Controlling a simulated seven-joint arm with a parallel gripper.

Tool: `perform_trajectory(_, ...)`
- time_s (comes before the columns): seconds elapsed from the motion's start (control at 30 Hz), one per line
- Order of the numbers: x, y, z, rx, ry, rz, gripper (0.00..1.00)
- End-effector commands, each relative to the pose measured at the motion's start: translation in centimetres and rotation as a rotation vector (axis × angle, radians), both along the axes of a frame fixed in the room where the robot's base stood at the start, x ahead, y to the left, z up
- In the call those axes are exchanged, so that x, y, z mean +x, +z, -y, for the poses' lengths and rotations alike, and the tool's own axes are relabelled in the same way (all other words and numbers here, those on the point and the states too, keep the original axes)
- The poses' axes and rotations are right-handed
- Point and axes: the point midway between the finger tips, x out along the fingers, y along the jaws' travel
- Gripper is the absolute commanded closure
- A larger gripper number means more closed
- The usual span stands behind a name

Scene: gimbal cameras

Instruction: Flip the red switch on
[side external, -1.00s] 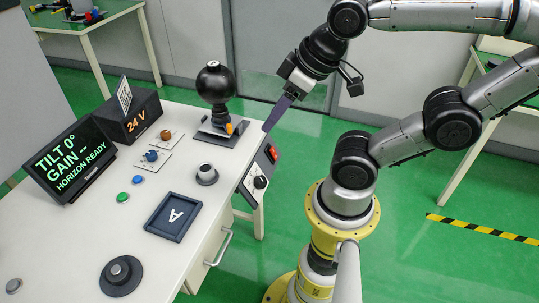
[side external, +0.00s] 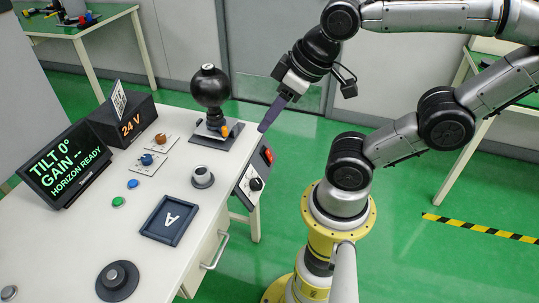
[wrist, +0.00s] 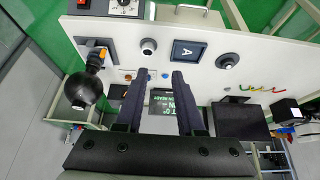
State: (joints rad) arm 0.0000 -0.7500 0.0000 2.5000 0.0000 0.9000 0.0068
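The red switch (side external: 267,155) is on a grey control panel (side external: 251,186) fixed to the right edge of the white table, above a black knob (side external: 256,184). In the wrist view the panel shows cut off at the top edge, with its knob (wrist: 123,3) and a bit of the red switch (wrist: 83,3). My gripper (side external: 264,127) hangs just above and beyond the panel's far end, apart from the switch. In the wrist view my gripper (wrist: 158,78) has its two dark fingers spread with nothing between them.
A black ball on a stand (side external: 210,86) stands near the table's far end, close to my gripper. A display (side external: 66,165), a 24 V box (side external: 122,122), a tray marked A (side external: 169,218) and several knobs and buttons stand on the table.

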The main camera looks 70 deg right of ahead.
Motion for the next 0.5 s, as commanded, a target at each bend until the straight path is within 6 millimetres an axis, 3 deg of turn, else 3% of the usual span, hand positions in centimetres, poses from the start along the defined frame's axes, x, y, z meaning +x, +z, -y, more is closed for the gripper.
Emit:
perform_trajectory(0.03,0.1,0.1,0.0,0.007,-0.012,0.007,0.73)
perform_trajectory(0.2,2.8,1.7,0.4,0.042,-0.104,0.145,1.0)
perform_trajectory(0.37,7.1,2.2,1.9,0.081,-0.237,0.285,1.0)
perform_trajectory(0.5,10.7,0.7,5.1,0.11,-0.397,0.356,1.0)
